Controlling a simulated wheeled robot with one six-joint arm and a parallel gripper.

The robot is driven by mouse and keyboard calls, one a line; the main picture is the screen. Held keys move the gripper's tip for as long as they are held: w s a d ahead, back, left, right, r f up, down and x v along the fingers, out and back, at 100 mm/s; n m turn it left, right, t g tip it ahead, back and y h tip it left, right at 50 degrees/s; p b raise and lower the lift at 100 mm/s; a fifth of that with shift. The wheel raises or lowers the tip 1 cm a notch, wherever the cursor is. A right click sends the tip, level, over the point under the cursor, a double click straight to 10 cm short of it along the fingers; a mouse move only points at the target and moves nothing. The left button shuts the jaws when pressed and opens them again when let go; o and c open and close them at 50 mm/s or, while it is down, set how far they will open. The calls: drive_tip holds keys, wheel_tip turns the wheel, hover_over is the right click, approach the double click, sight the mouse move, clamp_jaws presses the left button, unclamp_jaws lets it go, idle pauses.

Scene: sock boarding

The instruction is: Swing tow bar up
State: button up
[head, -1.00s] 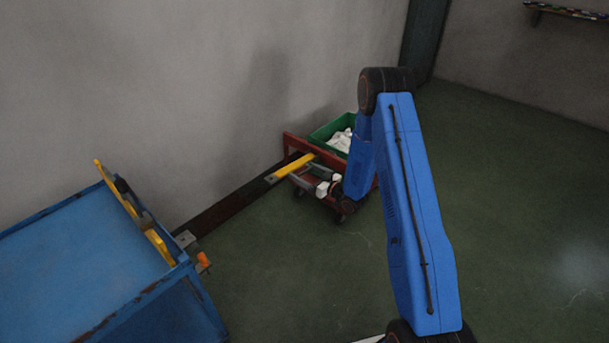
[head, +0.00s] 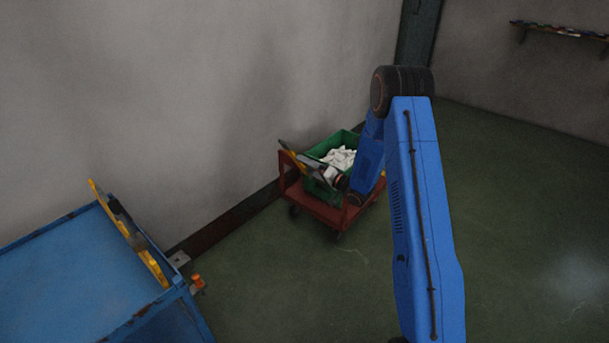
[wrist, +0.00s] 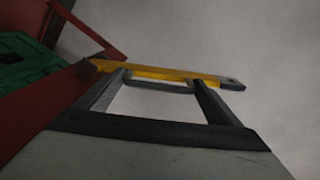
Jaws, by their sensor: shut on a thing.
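The yellow tow bar (head: 286,148) is tilted up at the near left end of the red cart (head: 325,212). In the wrist view the tow bar (wrist: 170,75) runs across between my fingertips, with a grey end at right and its other end beside the cart's red frame (wrist: 95,32). My gripper (head: 306,160) is shut on the bar, and it shows in the wrist view (wrist: 160,85) with a finger at each side. The arm hides part of the cart's right side.
A blue table (head: 80,275) with a yellow-edged part (head: 135,245) stands at lower left. The grey wall is close behind the cart. The green floor (head: 520,220) at right is clear.

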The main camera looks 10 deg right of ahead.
drive_tip(key=shift+w+d+r+m, duration=0.3)
drive_tip(key=shift+w+d+m, duration=0.55)
drive_tip(key=shift+d+m, duration=0.5)
drive_tip(key=shift+w+d+r+m, duration=0.25)
drive_tip(key=shift+w+d+m, duration=0.7)
drive_tip(key=shift+m, duration=0.55)
drive_tip(key=shift+w+d+r+m, duration=0.3)
drive_tip(key=shift+w+d+m, duration=0.45)
drive_tip(key=shift+d+m, duration=0.65)
drive_tip(key=o, duration=1.4)
drive_tip(key=shift+c, duration=0.2)
drive_tip(key=v, duration=1.7)
drive_tip(key=shift+s, duration=0.1)
